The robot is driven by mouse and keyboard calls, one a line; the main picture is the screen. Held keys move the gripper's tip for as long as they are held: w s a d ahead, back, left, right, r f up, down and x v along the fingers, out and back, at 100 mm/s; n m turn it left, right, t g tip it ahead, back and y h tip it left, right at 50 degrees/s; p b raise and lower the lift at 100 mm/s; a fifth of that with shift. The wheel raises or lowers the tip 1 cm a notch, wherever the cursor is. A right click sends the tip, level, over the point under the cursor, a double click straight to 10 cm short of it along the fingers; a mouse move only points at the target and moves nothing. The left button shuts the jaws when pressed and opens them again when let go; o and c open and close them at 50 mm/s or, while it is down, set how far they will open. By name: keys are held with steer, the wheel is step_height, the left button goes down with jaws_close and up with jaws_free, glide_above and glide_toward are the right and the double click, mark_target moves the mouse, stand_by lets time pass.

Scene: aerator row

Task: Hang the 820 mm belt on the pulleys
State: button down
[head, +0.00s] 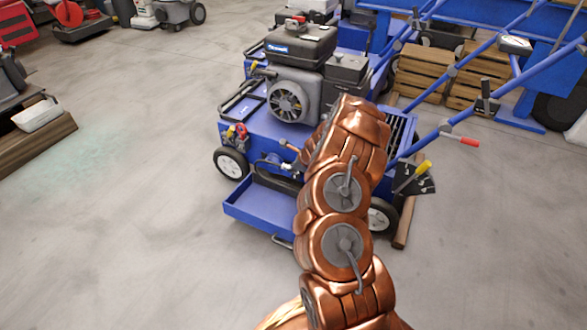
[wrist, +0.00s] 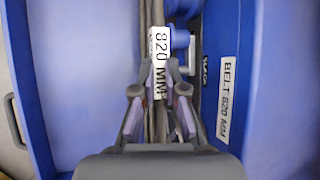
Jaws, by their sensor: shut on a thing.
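The belt (wrist: 150,25) shows in the wrist view as dark strands running up and down the middle. A white tag (wrist: 159,50) on it reads 820 MM. My gripper (wrist: 160,88) is shut on the belt by the tag. A blue round part (wrist: 180,38) is just right of the belt; I cannot tell if it is a pulley. In the head view the blue aerator (head: 256,135) carries a black engine (head: 296,75). My copper arm reaches over the aerator's front and hides my gripper and much of that side. I cannot make out the pulleys there.
A label (wrist: 229,100) reading BELT 820 MM is on the blue surface at right. A blue tray (head: 250,219) juts from the aerator's front. Wooden crates (head: 425,70) and blue handle bars (head: 440,110) are at right. The concrete floor at left is largely clear.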

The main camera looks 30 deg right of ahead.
steer(key=shift+w+d+p, duration=0.4)
steer(key=shift+d, duration=0.3)
steer(key=shift+w+d+p, duration=0.35)
steer(key=shift+w+d, duration=0.1)
steer(key=shift+d, duration=0.2)
steer(key=shift+w+d+p, duration=0.4)
steer(key=shift+d, duration=0.3)
stand_by(0.7)
steer(key=shift+f, duration=0.35)
stand_by(0.3)
steer(key=c, duration=1.1)
jaws_free()
steer(key=shift+c, duration=0.2)
steer(key=shift+d+r, duration=0.1)
steer(key=v, duration=1.1)
steer(key=shift+s+r, duration=0.25)
steer(key=shift+r, duration=0.05)
